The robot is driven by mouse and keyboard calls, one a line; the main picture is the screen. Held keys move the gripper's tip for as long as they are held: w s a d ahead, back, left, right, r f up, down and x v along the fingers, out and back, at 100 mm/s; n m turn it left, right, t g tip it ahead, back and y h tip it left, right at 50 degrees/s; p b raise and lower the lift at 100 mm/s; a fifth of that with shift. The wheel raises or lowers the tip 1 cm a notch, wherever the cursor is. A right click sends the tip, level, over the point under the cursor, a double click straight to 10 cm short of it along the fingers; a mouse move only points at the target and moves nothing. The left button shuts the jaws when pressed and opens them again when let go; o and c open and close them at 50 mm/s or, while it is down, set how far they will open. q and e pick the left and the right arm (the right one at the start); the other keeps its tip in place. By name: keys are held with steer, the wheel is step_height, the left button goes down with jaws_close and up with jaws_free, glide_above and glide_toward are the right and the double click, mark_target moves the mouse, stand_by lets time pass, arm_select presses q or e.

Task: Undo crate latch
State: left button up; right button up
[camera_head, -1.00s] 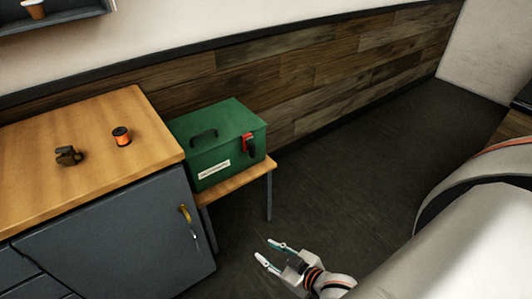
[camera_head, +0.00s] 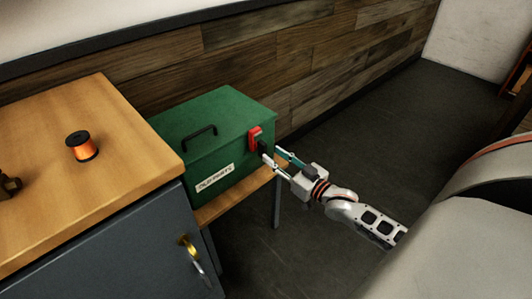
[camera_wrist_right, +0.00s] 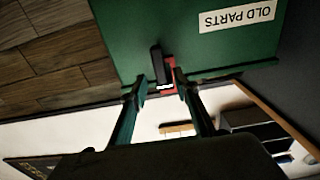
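The green crate (camera_head: 215,130) has a black lid handle and a label reading "OLD PARTS". Its latch has a red part (camera_head: 254,138) at the lid's edge and a black lever, mostly hidden by my fingers in the head view. In the right wrist view the crate (camera_wrist_right: 150,25) appears upside down, with the black lever (camera_wrist_right: 156,62) beside the red part (camera_wrist_right: 170,72). My right gripper (camera_head: 272,155) is open at the latch. In the right wrist view its fingertips (camera_wrist_right: 160,82) sit on either side of the latch; contact is unclear. My left gripper is not in view.
The crate stands on a small wooden table (camera_head: 212,211) against the plank wall. A cabinet door with a brass fitting (camera_head: 187,245) is below.

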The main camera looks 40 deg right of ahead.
mark_target(265, 150)
steer(key=shift+w+a+f, duration=0.1)
steer(key=shift+w+f, duration=0.05)
steer(key=shift+w, duration=1.3)
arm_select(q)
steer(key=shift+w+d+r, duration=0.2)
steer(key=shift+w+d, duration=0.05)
arm_select(e)
steer(key=shift+w, duration=0.3)
jaws_close()
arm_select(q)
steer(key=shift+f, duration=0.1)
arm_select(e)
steer(key=shift+a, duration=0.1)
